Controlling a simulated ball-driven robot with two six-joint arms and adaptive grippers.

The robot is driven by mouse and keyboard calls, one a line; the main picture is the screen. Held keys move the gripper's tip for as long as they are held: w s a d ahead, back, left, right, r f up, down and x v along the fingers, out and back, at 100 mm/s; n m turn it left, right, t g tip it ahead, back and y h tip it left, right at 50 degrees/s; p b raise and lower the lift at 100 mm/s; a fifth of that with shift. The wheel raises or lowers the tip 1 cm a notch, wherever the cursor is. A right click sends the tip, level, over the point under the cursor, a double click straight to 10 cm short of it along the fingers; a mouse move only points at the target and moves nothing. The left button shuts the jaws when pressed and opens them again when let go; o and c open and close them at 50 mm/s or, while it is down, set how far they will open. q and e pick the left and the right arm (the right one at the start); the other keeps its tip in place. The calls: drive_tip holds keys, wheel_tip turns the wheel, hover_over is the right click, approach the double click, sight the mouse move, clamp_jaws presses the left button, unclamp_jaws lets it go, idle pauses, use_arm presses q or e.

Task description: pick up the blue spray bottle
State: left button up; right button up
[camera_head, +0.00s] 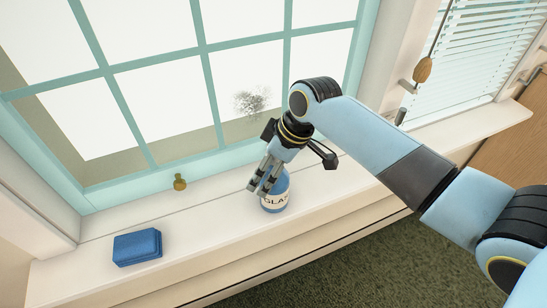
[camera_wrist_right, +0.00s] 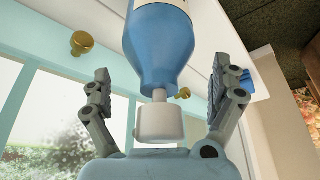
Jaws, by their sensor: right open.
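The blue spray bottle (camera_head: 276,198) stands on the white window sill, with a pale label around its body. Its upper part is hidden behind my right gripper in the head view. My right gripper (camera_head: 259,190) is at the bottle, its fingers pointing down over it. In the right wrist view the bottle (camera_wrist_right: 157,50) shows its blue body and white cap between the two open fingers of the gripper (camera_wrist_right: 170,85). Clear gaps show on both sides of the bottle there. My left gripper is not in view.
A blue sponge or box (camera_head: 137,247) lies on the sill (camera_head: 205,237) to the left. A brass knob (camera_head: 180,182) sits on the teal window frame. The pane behind my wrist has a dark smudge (camera_head: 250,101). Blinds (camera_head: 480,60) hang at the right.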

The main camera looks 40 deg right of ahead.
drive_tip(key=shift+w+f, duration=0.1)
drive_tip(key=shift+f, duration=0.1)
drive_tip(key=c, duration=1.8)
drive_tip(key=shift+r, duration=0.1)
drive_tip(key=shift+c, duration=0.4)
drive_tip(key=shift+r, duration=0.1)
